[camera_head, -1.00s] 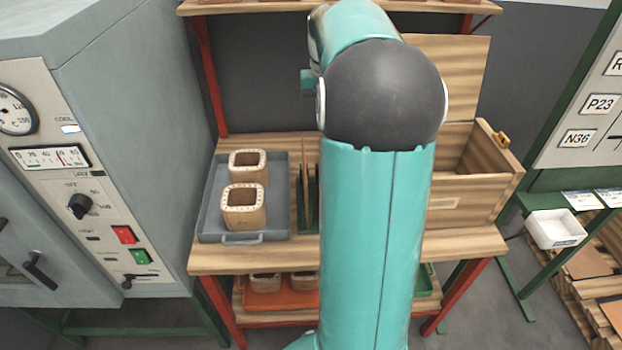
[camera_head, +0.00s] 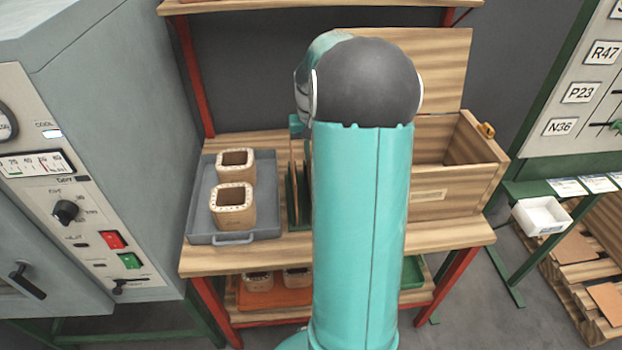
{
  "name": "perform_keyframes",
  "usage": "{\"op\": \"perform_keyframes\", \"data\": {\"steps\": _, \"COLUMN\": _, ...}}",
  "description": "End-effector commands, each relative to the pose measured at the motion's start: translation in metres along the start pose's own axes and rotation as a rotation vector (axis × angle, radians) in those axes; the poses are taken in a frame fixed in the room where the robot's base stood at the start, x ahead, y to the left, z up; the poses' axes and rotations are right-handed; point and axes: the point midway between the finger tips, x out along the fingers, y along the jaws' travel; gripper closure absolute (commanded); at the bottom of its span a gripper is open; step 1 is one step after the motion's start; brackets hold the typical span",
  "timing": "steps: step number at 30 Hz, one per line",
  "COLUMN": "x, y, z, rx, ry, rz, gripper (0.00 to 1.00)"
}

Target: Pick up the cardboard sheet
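Thin brown upright sheets (camera_head: 293,190) stand in a green rack (camera_head: 302,222) on the wooden bench, partly hidden behind my arm. Flat brown sheets lie on the wooden pallets at the lower right, one farther back (camera_head: 577,248) and one nearer (camera_head: 608,298) at the picture's edge. I cannot tell from this view which of these is cardboard. My teal arm fills the middle of the picture; my gripper is not visible, so its distance to any sheet cannot be seen.
A grey tray (camera_head: 262,222) with two wooden coil frames sits on the bench (camera_head: 215,261), left of the rack. An open wooden box (camera_head: 456,200) stands at the right. A grey oven cabinet (camera_head: 120,130) is at the left. A white bin (camera_head: 541,215) hangs by the green stand.

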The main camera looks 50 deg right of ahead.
Motion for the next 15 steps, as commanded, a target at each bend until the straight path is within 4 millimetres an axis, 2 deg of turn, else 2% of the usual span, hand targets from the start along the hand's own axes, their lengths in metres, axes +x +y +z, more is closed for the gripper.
{"op": "perform_keyframes", "data": {"steps": 3, "x": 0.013, "y": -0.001, "z": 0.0, "rx": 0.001, "ry": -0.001, "rz": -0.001, "gripper": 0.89}}
{"op": "perform_keyframes", "data": {"steps": 10, "x": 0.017, "y": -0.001, "z": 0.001, "rx": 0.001, "ry": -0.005, "rz": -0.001, "gripper": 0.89}}
{"op": "perform_keyframes", "data": {"steps": 11, "x": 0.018, "y": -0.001, "z": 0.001, "rx": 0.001, "ry": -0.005, "rz": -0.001, "gripper": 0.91}}
{"op": "perform_keyframes", "data": {"steps": 12, "x": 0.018, "y": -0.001, "z": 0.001, "rx": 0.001, "ry": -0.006, "rz": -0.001, "gripper": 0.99}}
{"op": "perform_keyframes", "data": {"steps": 15, "x": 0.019, "y": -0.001, "z": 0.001, "rx": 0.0, "ry": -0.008, "rz": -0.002, "gripper": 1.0}}
